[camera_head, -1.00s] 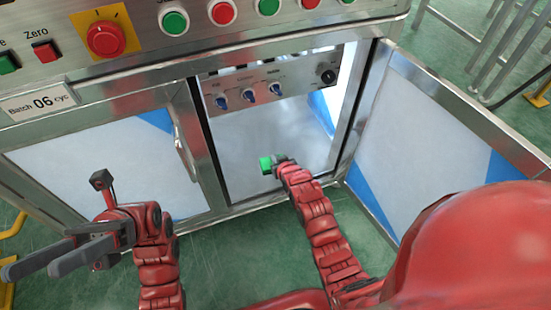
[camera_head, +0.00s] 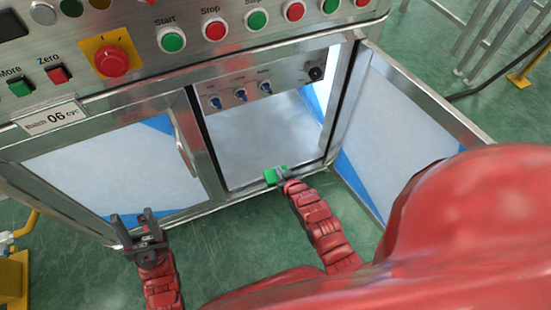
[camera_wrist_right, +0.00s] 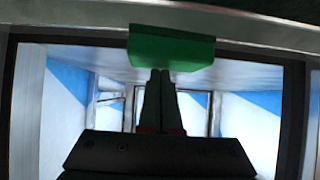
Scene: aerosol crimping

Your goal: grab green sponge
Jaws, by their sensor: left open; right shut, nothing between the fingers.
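The green sponge (camera_head: 274,176) is at the front lower edge of the open cabinet compartment in the head view. In the right wrist view the sponge (camera_wrist_right: 172,48) is a green block just beyond the tips of my right gripper (camera_wrist_right: 160,72). The fingers are closed together there, with no sponge between them. I cannot tell whether the tips touch it. My right gripper (camera_head: 283,178) is in front of the compartment in the head view. My left gripper (camera_head: 134,218) is open and empty, in front of the closed left door, pointing toward the cabinet.
The metal cabinet has a closed left door (camera_head: 110,170) and an open right door (camera_head: 400,130) swung outward beside my right arm. A panel with blue knobs (camera_head: 241,95) sits inside the compartment. Control buttons (camera_head: 172,42) line the top. Green floor (camera_head: 235,250) is clear in front.

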